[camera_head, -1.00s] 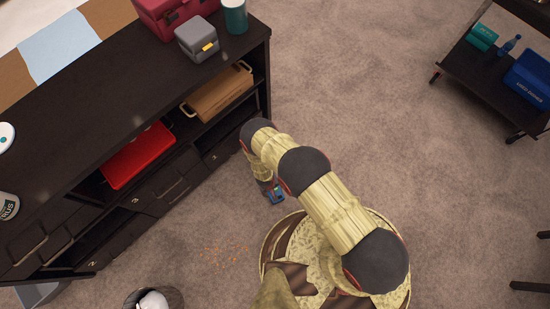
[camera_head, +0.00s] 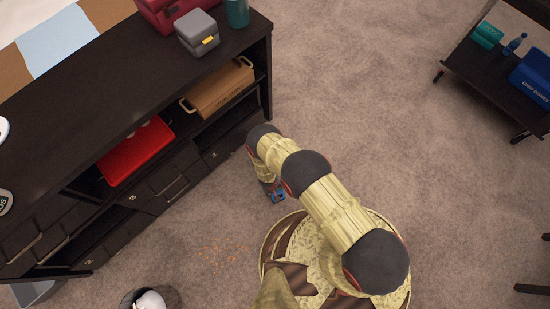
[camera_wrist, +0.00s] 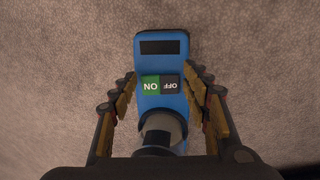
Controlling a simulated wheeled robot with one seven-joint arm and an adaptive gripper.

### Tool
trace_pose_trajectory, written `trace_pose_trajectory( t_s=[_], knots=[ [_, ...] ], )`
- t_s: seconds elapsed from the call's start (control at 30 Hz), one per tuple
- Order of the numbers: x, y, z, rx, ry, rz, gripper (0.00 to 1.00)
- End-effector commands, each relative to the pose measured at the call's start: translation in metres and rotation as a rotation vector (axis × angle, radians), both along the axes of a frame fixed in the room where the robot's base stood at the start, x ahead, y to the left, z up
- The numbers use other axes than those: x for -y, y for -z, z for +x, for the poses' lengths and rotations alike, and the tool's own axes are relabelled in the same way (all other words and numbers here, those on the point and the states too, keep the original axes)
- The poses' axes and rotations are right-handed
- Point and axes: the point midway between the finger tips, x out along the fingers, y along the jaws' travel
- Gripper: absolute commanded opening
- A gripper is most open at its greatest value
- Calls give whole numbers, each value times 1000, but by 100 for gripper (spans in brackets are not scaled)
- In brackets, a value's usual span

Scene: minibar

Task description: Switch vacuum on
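The vacuum is a blue handheld body (camera_wrist: 162,60) with a black window near its top end in the wrist view. Its switch has a green ON half (camera_wrist: 151,86) on the left and a dark OFF half (camera_wrist: 170,85) on the right, with the lettering upside down. A grey cylindrical part of it shows below the switch. A small blue part of it (camera_head: 279,196) shows beyond my arm in the head view. My gripper (camera_wrist: 161,78) is open, with one finger on each side of the vacuum. Whether the fingers touch it is unclear. My arm mostly hides the gripper in the head view.
A dark cabinet (camera_head: 80,95) on the left holds a red tray (camera_head: 135,152) and a brown handled tray (camera_head: 218,87). Orange crumbs (camera_head: 225,255) lie on the carpet near a bin (camera_head: 150,299). A dark cart (camera_head: 470,65) stands at the upper right. Carpet between is clear.

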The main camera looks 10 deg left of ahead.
Motion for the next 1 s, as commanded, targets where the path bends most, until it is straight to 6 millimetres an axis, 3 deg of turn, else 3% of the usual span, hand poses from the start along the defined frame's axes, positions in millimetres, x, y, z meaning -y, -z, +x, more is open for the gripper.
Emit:
trace_pose_trajectory(
  t_s=[0.53,1.0],
  knots=[
    [0,0,0,0,0,0,14],
    [2,-4,3,-54,4,96,14]
  ],
)
